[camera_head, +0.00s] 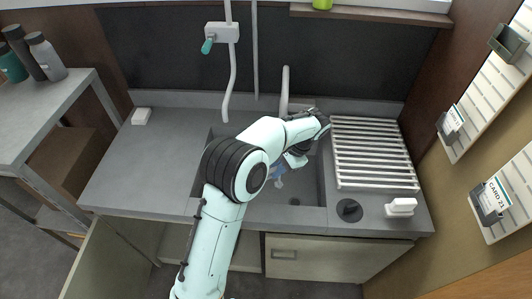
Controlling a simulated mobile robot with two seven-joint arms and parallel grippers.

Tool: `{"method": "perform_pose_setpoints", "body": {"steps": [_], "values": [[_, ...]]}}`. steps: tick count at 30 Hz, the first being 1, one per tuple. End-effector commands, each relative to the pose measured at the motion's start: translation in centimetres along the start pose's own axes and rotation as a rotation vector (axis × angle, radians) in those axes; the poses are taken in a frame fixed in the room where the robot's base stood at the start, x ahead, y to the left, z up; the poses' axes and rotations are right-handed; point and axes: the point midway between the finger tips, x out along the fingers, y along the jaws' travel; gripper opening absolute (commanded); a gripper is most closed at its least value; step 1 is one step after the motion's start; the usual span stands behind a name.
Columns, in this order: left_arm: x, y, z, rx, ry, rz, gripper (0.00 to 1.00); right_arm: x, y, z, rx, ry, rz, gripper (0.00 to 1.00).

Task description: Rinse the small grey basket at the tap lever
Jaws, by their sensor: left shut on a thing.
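The tap spout (285,90) rises at the back of the sink (307,197). A teal lever (207,46) sticks out from a pale valve box on the back wall, with a hose hanging below. My left arm reaches over the sink from the lower middle. My left gripper (283,172) points down into the basin, shut on a small blue-grey thing, in front of and below the spout. My arm and hand hide much of the basin, and I cannot make out a basket shape. My right gripper is not in view.
A white slatted drying rack (375,152) covers the counter right of the sink. A black round piece (349,210) and a white block (401,207) stand in front of it. Another white block (141,116) lies on the otherwise clear left counter. Bottles (45,55) stand on the left shelf.

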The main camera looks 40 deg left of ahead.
Motion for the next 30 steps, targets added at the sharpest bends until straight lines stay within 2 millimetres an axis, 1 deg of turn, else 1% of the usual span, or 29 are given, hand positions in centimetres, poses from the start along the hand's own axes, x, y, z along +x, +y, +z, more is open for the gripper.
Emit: {"method": "perform_pose_setpoints", "body": {"steps": [1,3,13,17,30], "values": [[0.2,0.5,0.2,0.001,0.001,0.000,0.00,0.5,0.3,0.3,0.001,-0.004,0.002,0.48],[0.2,1.0,0.4,0.001,0.000,0.000,0.00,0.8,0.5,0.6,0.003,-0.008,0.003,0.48],[0.1,3.1,1.5,0.001,0.001,0.000,0.00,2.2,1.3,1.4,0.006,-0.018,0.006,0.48],[0.0,3.4,1.6,-0.001,0.000,-0.001,0.00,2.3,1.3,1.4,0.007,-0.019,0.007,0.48],[-0.1,3.3,1.6,-0.001,0.000,-0.001,0.00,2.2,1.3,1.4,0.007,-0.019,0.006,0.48]]}}
